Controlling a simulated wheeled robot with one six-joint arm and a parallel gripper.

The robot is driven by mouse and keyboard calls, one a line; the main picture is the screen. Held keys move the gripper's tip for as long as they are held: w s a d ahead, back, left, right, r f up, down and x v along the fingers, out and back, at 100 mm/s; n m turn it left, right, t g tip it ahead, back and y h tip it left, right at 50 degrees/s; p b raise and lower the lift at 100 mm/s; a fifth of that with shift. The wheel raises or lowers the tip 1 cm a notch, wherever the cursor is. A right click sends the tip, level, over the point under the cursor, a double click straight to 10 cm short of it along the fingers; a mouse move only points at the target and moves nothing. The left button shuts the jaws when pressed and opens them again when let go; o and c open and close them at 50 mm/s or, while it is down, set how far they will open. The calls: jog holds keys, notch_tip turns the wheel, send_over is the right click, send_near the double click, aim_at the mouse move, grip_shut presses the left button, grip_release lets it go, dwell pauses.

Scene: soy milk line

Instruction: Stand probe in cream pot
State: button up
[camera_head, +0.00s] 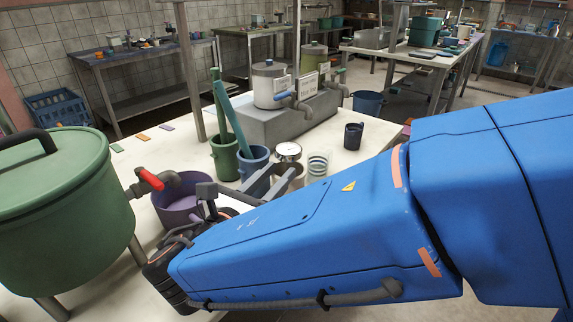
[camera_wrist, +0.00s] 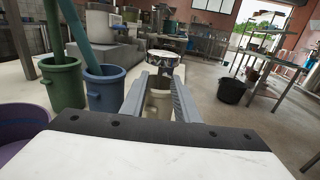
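A green probe-like rod (camera_head: 231,112) leans in the green pot (camera_head: 224,160), and a teal rod (camera_head: 232,118) leans in the blue pot (camera_head: 255,161). Both pots also show at the left of the wrist view, the green (camera_wrist: 62,85) and the blue (camera_wrist: 106,90). The cream pot (camera_wrist: 158,103) appears between my gripper's fingers (camera_wrist: 161,77) in the wrist view. In the head view, the cream pot (camera_head: 298,180) is partly hidden by my arm and fingers. My gripper (camera_head: 281,172) is open, with no rod in it. I cannot tell whether the fingers touch the pot.
A shiny metal pot (camera_head: 287,151), a striped glass (camera_head: 319,161) and a dark mug (camera_head: 353,136) stand close by. A purple tub (camera_head: 180,200) and a large green tank (camera_head: 62,215) are at left. A grey machine block (camera_head: 290,120) stands behind. The white tabletop (camera_head: 375,160) is clear at right.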

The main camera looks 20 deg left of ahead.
jog(key=s+a, duration=0.1)
jog(key=s, duration=0.7)
jog(key=shift+a, duration=0.35)
jog(key=shift+s, duration=0.1)
